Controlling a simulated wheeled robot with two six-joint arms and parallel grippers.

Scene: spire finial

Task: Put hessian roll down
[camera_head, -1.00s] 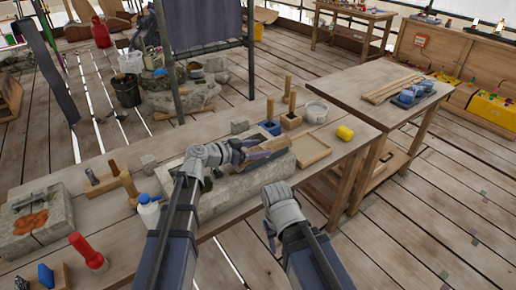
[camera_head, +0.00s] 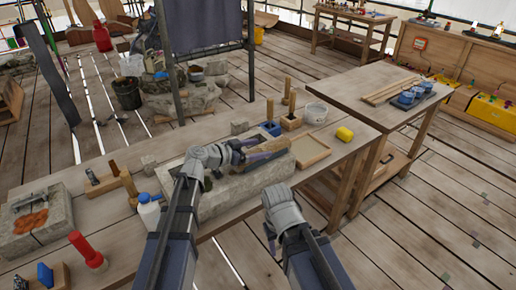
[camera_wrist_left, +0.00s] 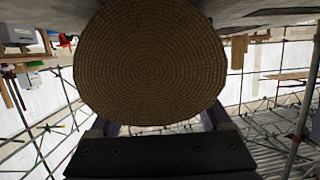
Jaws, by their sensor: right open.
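The hessian roll (camera_head: 237,151) is a short tan-brown cylinder at my left gripper (camera_head: 258,156), above the grey stone block (camera_head: 245,190) on the long bench. In the left wrist view its round, coiled woven end (camera_wrist_left: 150,62) fills the upper middle, with the left fingers at its lower sides. My left gripper looks shut on it. The contact is partly hidden, and I cannot tell whether the roll touches the block. My right gripper (camera_head: 270,238) is open and empty at the bench's front edge.
A blue-capped bottle (camera_head: 148,210) and a red torch (camera_head: 86,250) are to the left. A dark panel on posts (camera_head: 205,28) stands behind.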

